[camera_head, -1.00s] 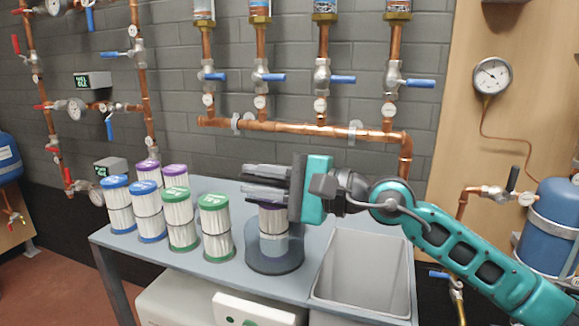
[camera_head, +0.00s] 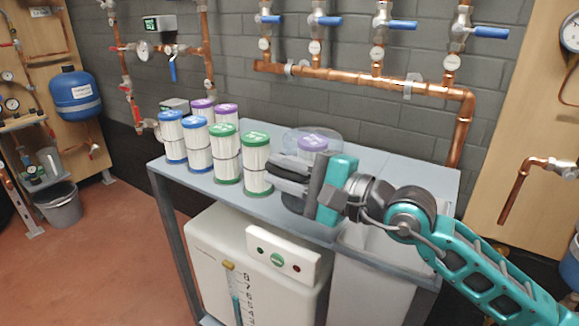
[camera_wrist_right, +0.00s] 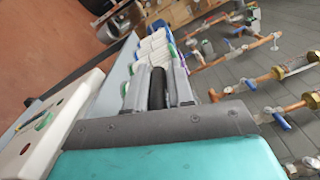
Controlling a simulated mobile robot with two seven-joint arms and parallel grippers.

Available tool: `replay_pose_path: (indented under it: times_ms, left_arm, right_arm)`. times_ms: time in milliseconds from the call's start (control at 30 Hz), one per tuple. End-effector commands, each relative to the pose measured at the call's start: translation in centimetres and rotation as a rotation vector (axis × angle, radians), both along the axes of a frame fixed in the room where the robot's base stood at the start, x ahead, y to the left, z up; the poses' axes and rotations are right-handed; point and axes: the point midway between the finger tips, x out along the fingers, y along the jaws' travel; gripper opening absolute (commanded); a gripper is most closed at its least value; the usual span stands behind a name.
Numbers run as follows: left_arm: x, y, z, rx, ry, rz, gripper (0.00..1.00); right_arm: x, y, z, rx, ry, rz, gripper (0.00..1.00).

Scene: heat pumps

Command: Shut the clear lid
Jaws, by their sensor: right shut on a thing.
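The filter stands in a dark round base, now mostly hidden behind my right gripper. My right gripper (camera_head: 283,178) is in front of the filter, its fingers pointing left. In the right wrist view its fingers (camera_wrist_right: 158,88) are shut on a dark rounded piece (camera_wrist_right: 157,88); I cannot tell whether it belongs to the lid or the base. My left gripper is not in view.
Several white filters with blue, green and purple tops (camera_head: 225,152) stand left on the bench (camera_head: 200,192). Copper pipes (camera_head: 365,77) run along the wall behind.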

Motion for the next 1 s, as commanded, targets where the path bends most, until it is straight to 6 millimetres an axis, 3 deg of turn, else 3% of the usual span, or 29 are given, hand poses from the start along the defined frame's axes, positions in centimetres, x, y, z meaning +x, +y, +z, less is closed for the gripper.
replay_pose_path:
  times_ms: [33,333,367,533,1000]
  left_arm:
    - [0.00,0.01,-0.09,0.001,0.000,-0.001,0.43]
    - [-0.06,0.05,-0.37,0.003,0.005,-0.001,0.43]
    - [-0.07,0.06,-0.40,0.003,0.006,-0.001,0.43]
    - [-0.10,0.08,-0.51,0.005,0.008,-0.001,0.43]
    - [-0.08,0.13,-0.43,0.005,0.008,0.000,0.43]
  right_arm:
    - [0.07,-0.01,-0.84,-0.006,0.017,-0.002,0.00]
    - [0.05,0.00,-1.27,-0.012,0.025,-0.002,0.00]
    - [0.06,-0.01,-1.28,-0.012,0.025,-0.002,0.25]
    - [0.09,-0.04,-1.21,-0.013,0.023,-0.002,0.41]
    - [-0.12,-0.32,-0.78,-0.009,0.013,-0.002,0.41]
